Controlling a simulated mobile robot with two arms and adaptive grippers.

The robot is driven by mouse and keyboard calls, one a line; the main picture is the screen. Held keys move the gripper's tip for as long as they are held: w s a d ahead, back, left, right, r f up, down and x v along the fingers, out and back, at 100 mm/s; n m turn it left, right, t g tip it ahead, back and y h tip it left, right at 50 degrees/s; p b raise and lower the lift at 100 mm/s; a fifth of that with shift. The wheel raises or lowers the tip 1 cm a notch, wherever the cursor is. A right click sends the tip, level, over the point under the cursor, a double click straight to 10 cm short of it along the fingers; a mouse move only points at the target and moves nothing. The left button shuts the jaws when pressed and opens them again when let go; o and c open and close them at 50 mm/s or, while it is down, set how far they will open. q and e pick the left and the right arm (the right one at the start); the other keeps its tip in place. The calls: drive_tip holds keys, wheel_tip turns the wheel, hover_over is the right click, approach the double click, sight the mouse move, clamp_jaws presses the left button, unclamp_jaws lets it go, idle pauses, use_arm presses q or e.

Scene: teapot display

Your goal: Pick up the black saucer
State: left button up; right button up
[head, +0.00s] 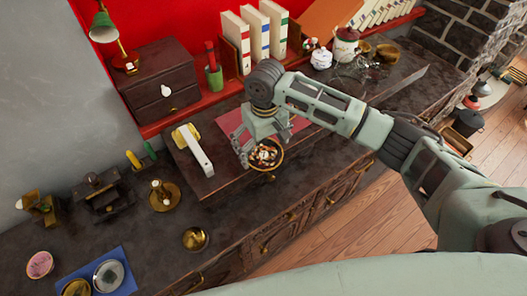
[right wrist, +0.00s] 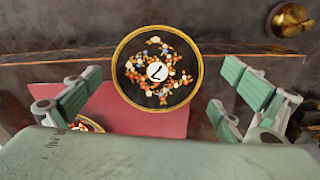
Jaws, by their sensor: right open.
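The black saucer (head: 267,158) is a round dark dish with a gold rim and an orange, red and white pattern. It lies near the front edge of the raised dark shelf, below my right gripper (head: 264,143). In the right wrist view the saucer (right wrist: 137,93) shows between and beyond the spread fingers, with a white disc at its centre. My right gripper is open and holds nothing; any contact with the saucer cannot be told. My left gripper is out of view.
A red mat (right wrist: 150,126) lies by the saucer. A second patterned round item (right wrist: 90,124) is mostly hidden by my gripper. A white and yellow handset-like object (head: 196,152) lies left. A brass bowl (head: 195,239) stands on the lower counter, and a wooden drawer box (head: 160,85) behind.

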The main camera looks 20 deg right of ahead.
sight(264, 155)
drive_tip(key=shift+w+f, duration=0.1)
drive_tip(key=shift+f, duration=1.1)
drive_tip(key=c, duration=0.9)
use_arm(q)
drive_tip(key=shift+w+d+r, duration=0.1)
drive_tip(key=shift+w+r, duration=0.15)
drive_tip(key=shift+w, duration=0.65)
use_arm(e)
drive_tip(key=shift+c, duration=1)
